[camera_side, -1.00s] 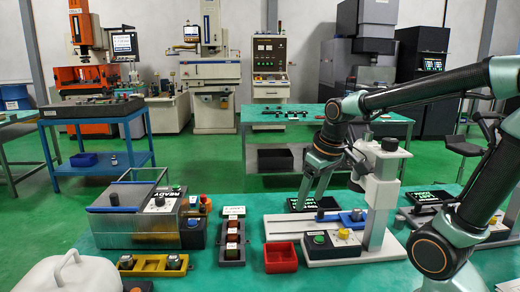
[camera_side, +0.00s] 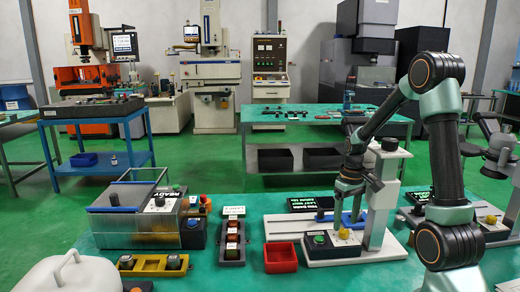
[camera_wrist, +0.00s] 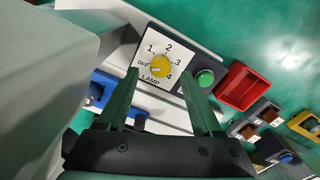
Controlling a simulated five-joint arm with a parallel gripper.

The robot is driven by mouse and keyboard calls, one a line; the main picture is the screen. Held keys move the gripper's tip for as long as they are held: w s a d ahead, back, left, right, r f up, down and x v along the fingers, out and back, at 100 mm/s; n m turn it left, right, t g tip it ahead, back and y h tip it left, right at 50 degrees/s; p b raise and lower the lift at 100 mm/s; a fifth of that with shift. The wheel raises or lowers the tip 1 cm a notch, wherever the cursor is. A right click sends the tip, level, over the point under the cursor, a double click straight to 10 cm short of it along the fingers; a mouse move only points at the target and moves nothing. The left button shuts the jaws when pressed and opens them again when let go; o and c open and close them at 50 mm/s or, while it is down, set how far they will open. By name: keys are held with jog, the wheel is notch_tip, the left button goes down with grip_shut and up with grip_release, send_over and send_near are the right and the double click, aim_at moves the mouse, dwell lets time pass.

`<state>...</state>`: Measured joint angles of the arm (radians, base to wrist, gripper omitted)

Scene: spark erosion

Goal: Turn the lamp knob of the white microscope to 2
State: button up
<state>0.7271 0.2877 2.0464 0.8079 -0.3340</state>
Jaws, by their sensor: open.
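The white microscope (camera_side: 382,205) stands on a white base at the front right in the side view. Its yellow lamp knob (camera_side: 344,233) sits on a dark panel beside a green button (camera_side: 319,239). I cannot tell which mark the knob points at. My gripper (camera_side: 347,222) is open above the knob, fingers pointing down. In the wrist view my gripper (camera_wrist: 159,76) has its fingertips on either side of the knob, apparently not touching it.
The green button (camera_wrist: 204,78) is close to one fingertip. A second base with a yellow knob (camera_side: 490,220) is at the right.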

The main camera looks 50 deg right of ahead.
aim_at(344, 231)
jog(key=shift+f, duration=1.5)
grip_shut()
